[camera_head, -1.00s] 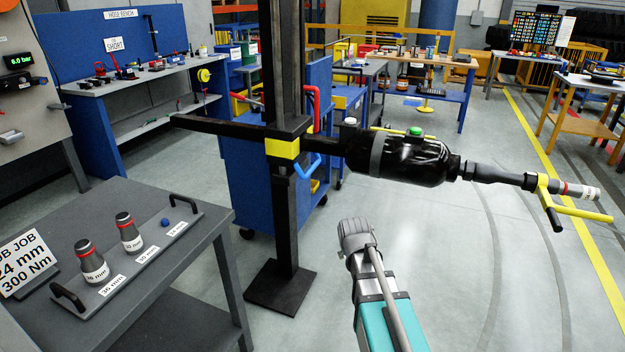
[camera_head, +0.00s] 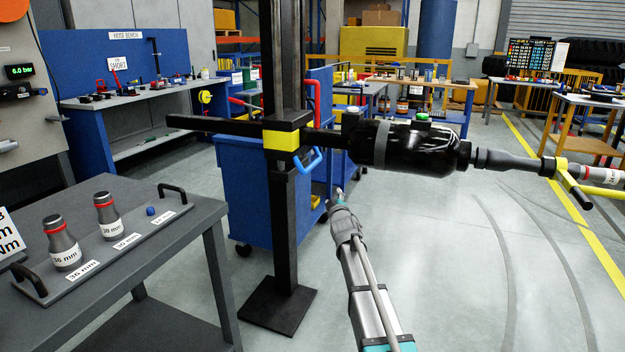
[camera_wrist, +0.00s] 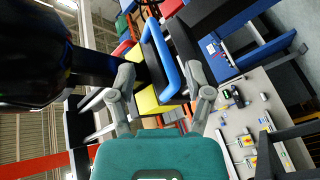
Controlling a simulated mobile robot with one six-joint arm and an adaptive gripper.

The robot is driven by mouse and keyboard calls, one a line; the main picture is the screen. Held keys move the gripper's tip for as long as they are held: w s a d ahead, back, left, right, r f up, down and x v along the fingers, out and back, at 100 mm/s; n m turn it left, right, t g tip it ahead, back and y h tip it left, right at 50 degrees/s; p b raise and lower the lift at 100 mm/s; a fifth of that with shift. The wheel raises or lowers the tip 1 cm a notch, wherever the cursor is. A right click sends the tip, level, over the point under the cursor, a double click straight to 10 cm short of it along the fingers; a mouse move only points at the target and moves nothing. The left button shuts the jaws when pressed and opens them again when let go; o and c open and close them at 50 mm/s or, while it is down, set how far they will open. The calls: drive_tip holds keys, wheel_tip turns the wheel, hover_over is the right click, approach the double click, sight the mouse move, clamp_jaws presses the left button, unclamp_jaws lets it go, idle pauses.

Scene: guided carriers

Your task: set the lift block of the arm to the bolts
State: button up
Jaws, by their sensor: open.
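The lift block (camera_head: 282,139), black and yellow, sits on a dark upright column (camera_head: 285,220). A blue loop handle (camera_head: 312,163) sticks out on its right side. The black horizontal arm (camera_head: 215,126) runs through the block and carries a black tool body (camera_head: 415,145) with a socket (camera_head: 590,172) at its right end. My gripper (camera_head: 338,197) is below and right of the blue handle, seemingly apart from it. In the wrist view my open gripper (camera_wrist: 162,78) has the blue handle (camera_wrist: 166,52) between its fingers in the picture. No bolts are visible.
A grey bench (camera_head: 115,285) at the left holds a rack (camera_head: 110,245) with two sockets and a small blue knob. A blue cart (camera_head: 245,200) stands behind the column.

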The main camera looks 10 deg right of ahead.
sight(312, 165)
drive_tip(key=w+a+n+t+y+b, duration=0.1)
drive_tip(key=w+n+t+y+b, duration=0.1)
drive_tip(key=w+a+n+t+y+b, duration=0.1)
drive_tip(key=w+a+n+y+b, duration=0.1)
drive_tip(key=n+b, duration=0.1)
drive_tip(key=shift+w+a+t+y, duration=0.1)
drive_tip(key=shift+w+t+y, duration=0.2)
drive_tip(key=shift+t, duration=0.1)
drive_tip(key=p+x, duration=0.5)
drive_tip(key=x, duration=0.8)
drive_tip(key=shift+w+a, duration=0.15)
drive_tip(key=shift+w, duration=0.2)
clamp_jaws()
